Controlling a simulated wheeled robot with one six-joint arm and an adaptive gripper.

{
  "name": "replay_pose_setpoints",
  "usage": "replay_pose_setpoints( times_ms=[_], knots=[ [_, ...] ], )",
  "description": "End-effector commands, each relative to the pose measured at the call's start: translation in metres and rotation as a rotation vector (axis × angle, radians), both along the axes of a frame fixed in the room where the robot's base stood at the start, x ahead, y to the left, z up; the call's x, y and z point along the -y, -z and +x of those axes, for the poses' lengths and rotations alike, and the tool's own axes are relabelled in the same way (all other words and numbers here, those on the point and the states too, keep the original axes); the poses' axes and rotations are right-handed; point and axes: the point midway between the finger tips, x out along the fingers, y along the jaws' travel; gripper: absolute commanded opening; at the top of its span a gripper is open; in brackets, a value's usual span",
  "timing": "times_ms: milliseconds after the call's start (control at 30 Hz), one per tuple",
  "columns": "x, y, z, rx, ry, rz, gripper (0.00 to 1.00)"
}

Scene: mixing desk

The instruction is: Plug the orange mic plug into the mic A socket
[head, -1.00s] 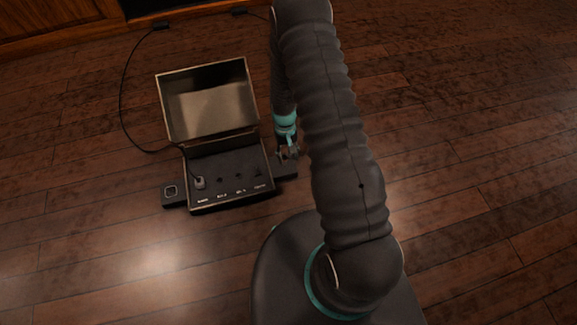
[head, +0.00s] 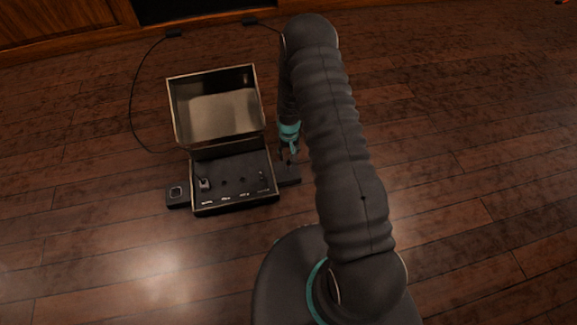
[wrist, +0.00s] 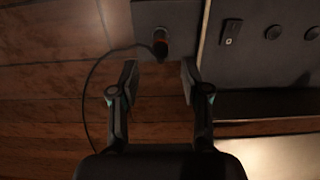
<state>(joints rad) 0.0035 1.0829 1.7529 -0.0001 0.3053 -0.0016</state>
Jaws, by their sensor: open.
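The orange mic plug (wrist: 160,42) shows in the wrist view as a dark, roughly upright body with a little orange on it. It sits on the dark side pad (wrist: 182,18), with a black cord curving off to the left. My gripper (wrist: 159,78) is open and empty, its two fingers apart, with the plug just beyond the gap between the fingertips. In the head view my gripper (head: 289,158) is over the right side pad (head: 289,180). The mixing desk panel (head: 228,170) has a row of sockets with front labels too small to read, so I cannot tell which is mic A.
The desk's lid (head: 217,108) stands open behind the panel. A grey plug-like piece (head: 204,184) stands at the panel's left. A left pad (head: 177,194) carries a square mark. A black cable (head: 132,95) loops over the wooden floor. Floor in front is clear.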

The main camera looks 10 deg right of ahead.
Motion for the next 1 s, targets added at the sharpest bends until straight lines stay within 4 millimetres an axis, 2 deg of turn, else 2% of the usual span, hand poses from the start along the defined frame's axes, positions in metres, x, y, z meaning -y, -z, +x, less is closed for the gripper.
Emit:
replay_pose_setpoints(
  times_ms=[600,800,1000],
  knots=[
    [-0.001,0.074,0.0,0.0,-0.002,0.0,0.47],
    [-0.001,0.086,0.0,0.0,-0.002,0.0,0.47],
    [-0.001,0.085,0.0,0.0,-0.002,0.0,0.47]
  ],
)
